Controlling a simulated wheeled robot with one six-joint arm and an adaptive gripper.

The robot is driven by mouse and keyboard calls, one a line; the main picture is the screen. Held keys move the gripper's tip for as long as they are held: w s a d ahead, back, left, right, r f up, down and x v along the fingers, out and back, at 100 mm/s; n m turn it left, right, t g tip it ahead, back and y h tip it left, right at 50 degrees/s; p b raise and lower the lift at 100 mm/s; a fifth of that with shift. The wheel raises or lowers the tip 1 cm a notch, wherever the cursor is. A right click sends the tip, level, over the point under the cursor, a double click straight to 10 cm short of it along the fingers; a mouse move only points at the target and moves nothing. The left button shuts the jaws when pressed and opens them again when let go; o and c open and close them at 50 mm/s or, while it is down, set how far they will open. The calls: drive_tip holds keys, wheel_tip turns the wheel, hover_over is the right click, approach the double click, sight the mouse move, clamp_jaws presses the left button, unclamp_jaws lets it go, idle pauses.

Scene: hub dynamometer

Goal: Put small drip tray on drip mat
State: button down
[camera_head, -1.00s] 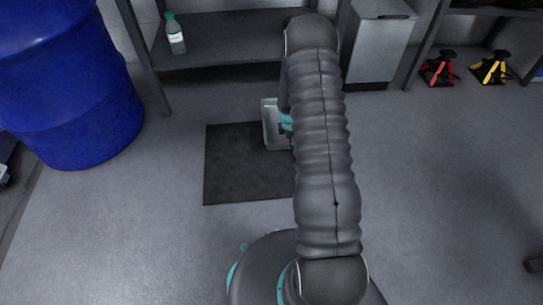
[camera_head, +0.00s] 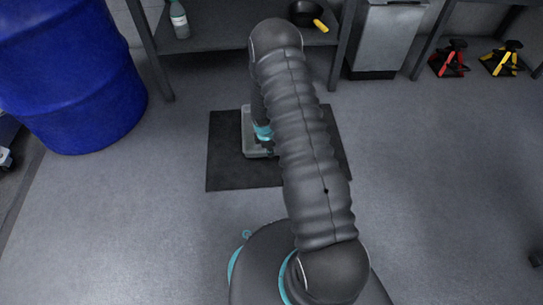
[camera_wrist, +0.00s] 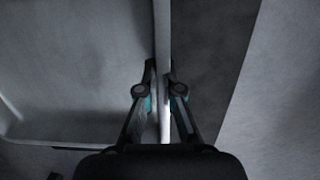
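The small drip tray (camera_head: 247,137) is a light grey shallow tray, partly hidden behind my arm in the head view. It appears over the back middle of the dark drip mat (camera_head: 225,165). In the wrist view the tray (camera_wrist: 75,70) fills the left side, and its wall runs up between my fingers. My gripper (camera_wrist: 161,72) is shut on that wall; it also shows beside the tray in the head view (camera_head: 267,147). A dark strip of the mat (camera_wrist: 205,65) lies right of the wall. I cannot tell whether the tray touches the mat.
A large blue drum (camera_head: 70,85) stands at the left. A dark shelf (camera_head: 220,35) behind the mat holds a bottle (camera_head: 179,19) and a black pan (camera_head: 307,13). A grey cabinet (camera_head: 388,40) and red (camera_head: 449,58) and yellow (camera_head: 502,58) stands are at the back right. Floor around the mat is clear.

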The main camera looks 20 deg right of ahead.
drive_tip(key=shift+f+b, duration=0.3)
drive_tip(key=shift+f, duration=1.5)
drive_tip(key=c, duration=1.3)
unclamp_jaws()
drive_tip(key=shift+r, duration=0.15)
